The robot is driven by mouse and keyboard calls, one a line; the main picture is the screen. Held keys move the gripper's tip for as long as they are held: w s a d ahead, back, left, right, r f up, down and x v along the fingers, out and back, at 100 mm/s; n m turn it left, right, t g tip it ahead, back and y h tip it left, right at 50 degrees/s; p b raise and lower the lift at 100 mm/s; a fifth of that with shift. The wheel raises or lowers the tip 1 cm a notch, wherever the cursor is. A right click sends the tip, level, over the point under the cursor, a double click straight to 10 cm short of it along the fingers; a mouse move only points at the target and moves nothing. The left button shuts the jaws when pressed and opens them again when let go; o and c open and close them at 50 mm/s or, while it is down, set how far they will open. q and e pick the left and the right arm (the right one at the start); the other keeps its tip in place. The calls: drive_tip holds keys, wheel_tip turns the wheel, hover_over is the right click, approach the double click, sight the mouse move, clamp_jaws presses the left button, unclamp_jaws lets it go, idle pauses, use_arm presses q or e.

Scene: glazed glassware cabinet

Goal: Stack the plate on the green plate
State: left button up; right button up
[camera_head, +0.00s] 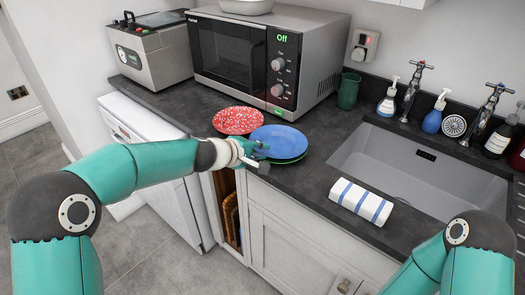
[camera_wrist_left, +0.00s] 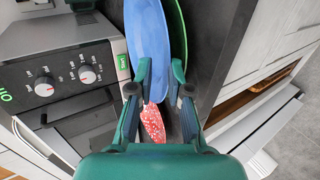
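The blue plate (camera_head: 278,142) lies over the green plate (camera_head: 289,160) near the counter's front edge; only a strip of green rim shows below it. In the left wrist view the blue plate (camera_wrist_left: 150,45) covers most of the green plate (camera_wrist_left: 176,28). My left gripper (camera_head: 262,157) is at the plates' front left rim. In the left wrist view its fingers (camera_wrist_left: 161,70) are apart, with the blue rim between them; I cannot tell whether they touch it. My right gripper is out of view; only my right arm shows at lower right.
A red speckled plate (camera_head: 238,120) lies just left of the blue plate. A microwave (camera_head: 250,60) stands behind. The sink (camera_head: 415,170) is at right, with a striped towel (camera_head: 361,201) on its front edge. A green cup (camera_head: 348,91) stands behind the sink's left end.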

use_arm(q)
drive_tip(key=v, duration=1.1)
drive_tip(key=s+a+f+m+g+y, duration=0.1)
drive_tip(key=s+f+g, duration=0.15)
drive_tip(key=f, duration=0.55)
drive_tip(key=s+a+f+m+g+y, duration=0.1)
drive_tip(key=s+f, duration=0.3)
drive_tip(key=f, duration=0.5)
drive_tip(key=s+a+f+m+g+y, duration=0.1)
drive_tip(key=s+f, duration=0.2)
drive_tip(key=f, duration=0.5)
drive_tip(key=s+f+m+g, duration=0.2)
drive_tip(key=s+f+m, duration=0.1)
drive_tip(key=s+f, duration=0.4)
drive_tip(key=s+d+f+m+g, duration=0.1)
drive_tip(key=s+f+m+g, duration=0.1)
drive_tip(key=s+f, duration=0.6)
drive_tip(key=s, duration=0.6)
drive_tip(key=shift+d+m, duration=0.25)
drive_tip(key=shift+m, duration=0.15)
drive_tip(key=shift+g, duration=0.25)
drive_tip(key=shift+r+p, duration=0.9)
drive_tip(key=shift+r, duration=0.15)
